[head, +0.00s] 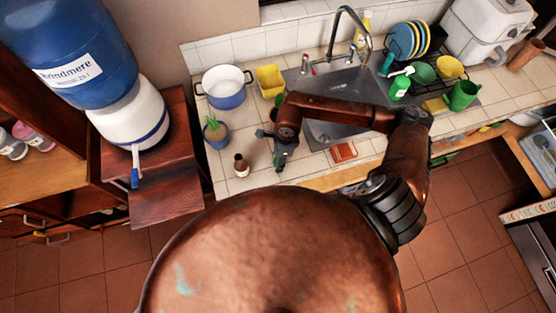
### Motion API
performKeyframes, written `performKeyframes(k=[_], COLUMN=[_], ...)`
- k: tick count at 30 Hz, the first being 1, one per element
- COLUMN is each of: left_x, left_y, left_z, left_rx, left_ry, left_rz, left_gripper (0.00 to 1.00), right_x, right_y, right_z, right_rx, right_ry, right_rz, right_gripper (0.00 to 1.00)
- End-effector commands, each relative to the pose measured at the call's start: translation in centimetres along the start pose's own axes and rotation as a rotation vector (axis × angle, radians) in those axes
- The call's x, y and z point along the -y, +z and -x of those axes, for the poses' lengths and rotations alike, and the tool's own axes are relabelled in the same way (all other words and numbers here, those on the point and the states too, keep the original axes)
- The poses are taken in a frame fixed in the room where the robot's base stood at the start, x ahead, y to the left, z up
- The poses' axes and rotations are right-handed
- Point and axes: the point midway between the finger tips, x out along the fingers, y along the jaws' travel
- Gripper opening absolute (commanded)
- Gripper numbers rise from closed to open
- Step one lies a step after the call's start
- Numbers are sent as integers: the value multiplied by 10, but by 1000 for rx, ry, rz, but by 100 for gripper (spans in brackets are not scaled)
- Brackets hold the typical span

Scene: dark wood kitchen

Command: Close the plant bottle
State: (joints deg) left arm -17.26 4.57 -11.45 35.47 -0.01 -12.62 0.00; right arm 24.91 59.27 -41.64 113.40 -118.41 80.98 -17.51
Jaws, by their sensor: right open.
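A small brown bottle (241,168) stands upright on the tiled counter, near its front edge, in the head view. It is too small to tell whether its top is closed, and I see no separate cap. A small green plant in a blue pot (217,136) stands just behind it to the left. My right gripper (281,160) is over the counter to the right of the bottle, pointing down and apart from it. It is open, and I see nothing held in it. My left gripper is not in view.
A blue and white pot (224,88) and a yellow container (270,80) stand farther back. The sink (350,92) lies right of them. An orange-red item (343,152) lies near the front edge. A water dispenser (132,115) stands left, across a gap.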

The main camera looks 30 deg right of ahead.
Motion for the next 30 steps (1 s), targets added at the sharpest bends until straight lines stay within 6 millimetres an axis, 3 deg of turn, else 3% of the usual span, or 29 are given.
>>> performKeyframes(k=[6,19,30], left_x=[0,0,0], left_y=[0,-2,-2], left_z=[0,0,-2], left_rx=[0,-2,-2], left_ry=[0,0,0], left_rz=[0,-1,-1], left_gripper=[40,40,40], right_x=[0,0,0], right_y=[0,0,1], right_z=[0,0,4], right_rx=[0,0,0], right_ry=[0,0,0], right_rz=[0,1,1], right_gripper=[47,17,16])
